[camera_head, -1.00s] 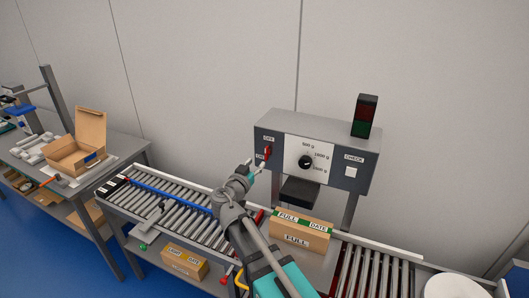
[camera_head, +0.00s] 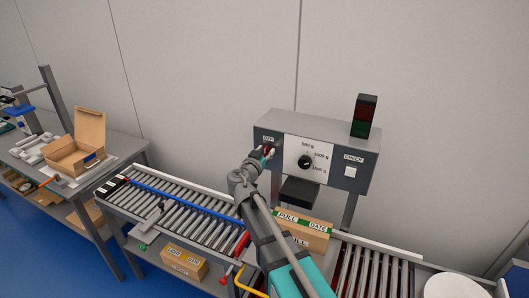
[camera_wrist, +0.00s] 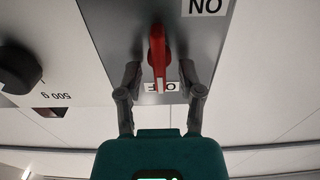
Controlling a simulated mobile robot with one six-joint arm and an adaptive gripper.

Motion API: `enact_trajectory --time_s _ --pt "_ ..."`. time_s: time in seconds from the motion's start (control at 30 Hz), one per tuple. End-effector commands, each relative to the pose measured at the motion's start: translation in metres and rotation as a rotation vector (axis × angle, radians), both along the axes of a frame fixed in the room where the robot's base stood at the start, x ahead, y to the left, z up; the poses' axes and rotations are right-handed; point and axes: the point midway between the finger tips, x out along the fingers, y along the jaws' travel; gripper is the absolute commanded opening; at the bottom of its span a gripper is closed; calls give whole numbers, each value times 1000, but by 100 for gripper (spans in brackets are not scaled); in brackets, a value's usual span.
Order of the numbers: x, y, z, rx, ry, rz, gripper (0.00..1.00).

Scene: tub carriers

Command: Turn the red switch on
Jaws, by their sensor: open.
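The red switch (camera_wrist: 157,55) is a narrow lever on the grey panel of the control box (camera_head: 322,144). In the wrist view its handle lies over the OFF label (camera_wrist: 160,87), pointing away from the ON label (camera_wrist: 205,6). My gripper (camera_wrist: 160,72) is open, with one finger on each side of the lever and a gap visible on both sides. In the head view my gripper (camera_head: 268,152) is at the left of the box front and covers much of the switch and the ON label.
A black dial (camera_head: 305,162) is right of the switch, and a white CHECK button (camera_head: 350,172) is further right. A dark signal lamp (camera_head: 365,116) stands on top. A carton (camera_head: 303,236) sits below, beside the roller conveyor (camera_head: 175,203).

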Motion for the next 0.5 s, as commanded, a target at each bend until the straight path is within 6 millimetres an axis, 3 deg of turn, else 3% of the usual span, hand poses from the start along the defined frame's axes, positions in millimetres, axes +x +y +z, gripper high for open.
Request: enact_trajectory --time_s 0.07,0.3,0.5 --pt "0 0 0 0 0 0 47" --pt "0 1 0 0 0 1 2" --pt "0 1 0 0 0 1 0"
